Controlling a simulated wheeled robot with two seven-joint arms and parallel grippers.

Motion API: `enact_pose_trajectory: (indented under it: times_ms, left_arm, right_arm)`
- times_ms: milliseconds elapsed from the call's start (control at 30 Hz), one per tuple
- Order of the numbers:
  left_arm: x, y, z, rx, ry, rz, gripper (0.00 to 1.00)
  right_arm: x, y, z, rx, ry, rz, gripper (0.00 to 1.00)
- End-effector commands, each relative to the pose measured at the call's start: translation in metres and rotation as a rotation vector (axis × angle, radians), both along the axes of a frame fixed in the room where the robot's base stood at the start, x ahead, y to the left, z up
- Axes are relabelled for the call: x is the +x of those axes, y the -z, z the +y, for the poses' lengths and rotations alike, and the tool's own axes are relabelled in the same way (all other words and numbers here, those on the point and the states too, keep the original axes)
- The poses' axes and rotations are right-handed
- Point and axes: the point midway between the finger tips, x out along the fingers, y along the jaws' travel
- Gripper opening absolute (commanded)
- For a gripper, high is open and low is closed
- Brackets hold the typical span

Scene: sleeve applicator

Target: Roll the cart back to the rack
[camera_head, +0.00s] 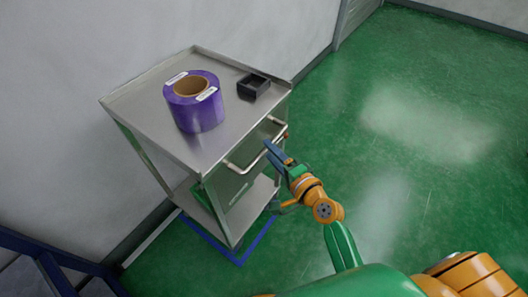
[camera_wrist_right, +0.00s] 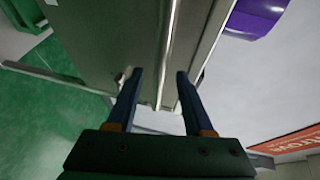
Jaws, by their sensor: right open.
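The steel cart (camera_head: 150,125) stands against the wall, with a flat top, a lower shelf and a bar handle (camera_head: 250,158) on the side facing me. A purple roll (camera_head: 200,115) with a brown core and a small black open box (camera_head: 253,86) sit on its top. My right gripper (camera_head: 273,150) is at the right part of the handle, fingers pointing at the cart. In the right wrist view its two blue fingers (camera_wrist_right: 160,88) are apart, with steel cart surfaces beyond. My left gripper is not in view.
Blue lines (camera_head: 240,257) mark the green floor around the cart's base. A dark blue frame (camera_head: 50,250) stands at the lower left. The wall is close behind the cart. The green floor (camera_head: 420,130) to the right is clear.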

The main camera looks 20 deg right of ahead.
Motion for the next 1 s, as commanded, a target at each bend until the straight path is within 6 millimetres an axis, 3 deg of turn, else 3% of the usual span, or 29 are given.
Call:
enact_pose_trajectory:
  times_ms: [167, 400, 467, 600, 1000]
  left_arm:
    - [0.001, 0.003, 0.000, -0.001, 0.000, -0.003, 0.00]
    - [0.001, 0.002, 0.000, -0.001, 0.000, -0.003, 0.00]
    - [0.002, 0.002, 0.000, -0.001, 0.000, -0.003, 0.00]
    - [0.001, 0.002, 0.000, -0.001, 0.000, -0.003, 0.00]
    - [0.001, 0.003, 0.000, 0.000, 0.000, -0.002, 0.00]
  right_arm:
    - [0.022, 0.005, 0.006, 0.000, 0.000, 0.000, 0.52]
    - [0.024, 0.005, 0.007, -0.003, 0.000, 0.001, 0.52]
    - [0.024, 0.005, 0.006, -0.003, 0.000, 0.001, 0.39]
    - [0.023, 0.005, 0.006, -0.004, 0.000, 0.002, 0.01]
    - [0.023, 0.006, 0.006, -0.004, 0.000, 0.003, 0.00]
